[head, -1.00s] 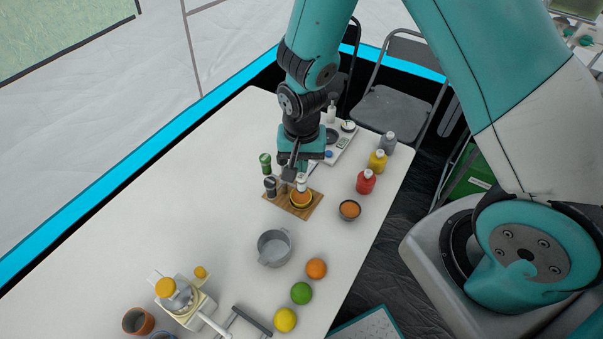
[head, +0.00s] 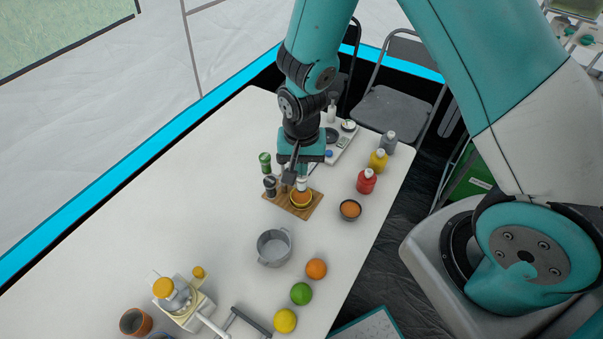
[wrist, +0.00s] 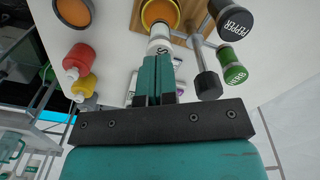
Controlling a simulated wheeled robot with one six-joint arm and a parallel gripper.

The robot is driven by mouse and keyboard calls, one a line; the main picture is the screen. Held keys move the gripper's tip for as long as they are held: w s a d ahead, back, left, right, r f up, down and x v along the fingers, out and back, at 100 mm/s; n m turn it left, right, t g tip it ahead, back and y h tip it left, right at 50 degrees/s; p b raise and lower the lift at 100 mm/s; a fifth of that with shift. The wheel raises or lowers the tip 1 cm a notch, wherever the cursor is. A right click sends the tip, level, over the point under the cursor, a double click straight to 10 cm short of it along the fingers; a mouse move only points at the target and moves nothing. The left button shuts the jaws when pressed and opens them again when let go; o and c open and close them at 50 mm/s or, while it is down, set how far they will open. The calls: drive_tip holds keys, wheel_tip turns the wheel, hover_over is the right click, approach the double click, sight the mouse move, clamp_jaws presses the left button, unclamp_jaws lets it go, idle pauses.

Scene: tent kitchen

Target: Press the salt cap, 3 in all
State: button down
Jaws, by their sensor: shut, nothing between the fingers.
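My gripper (wrist: 158,72) points down with its two teal fingers together and nothing between them. A white shaker (wrist: 159,45) with dark lettering, seemingly the salt, lies right at the fingertips in the wrist view. A black-capped pepper shaker (wrist: 234,22) and a green-capped shaker (wrist: 233,72) stand to the right in the wrist view.
A grey post with a black end (wrist: 207,82) rises close to my fingers. The wooden board (head: 313,207) carries an orange-topped round item (head: 301,199). A small bowl (head: 350,209), red bottle (head: 366,182) and yellow bottle (head: 378,160) stand to the right.

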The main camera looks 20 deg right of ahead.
drive_tip(key=shift+f+b, duration=0.55)
drive_tip(key=shift+f, duration=0.2)
idle(0.4)
drive_tip(key=shift+r+p, duration=0.65)
drive_tip(key=shift+r, duration=0.1)
drive_tip(key=shift+f+b, duration=0.55)
drive_tip(key=shift+f, duration=0.2)
idle(0.4)
drive_tip(key=shift+r+p, duration=0.6)
drive_tip(key=shift+r, duration=0.15)
drive_tip(key=shift+f+b, duration=0.6)
drive_tip(key=shift+f, duration=0.25)
drive_tip(key=shift+r, duration=0.15)
drive_tip(key=shift+r+p, duration=0.7)
wheel_tip(320, 180, up, 6)
drive_tip(key=p, duration=0.5)
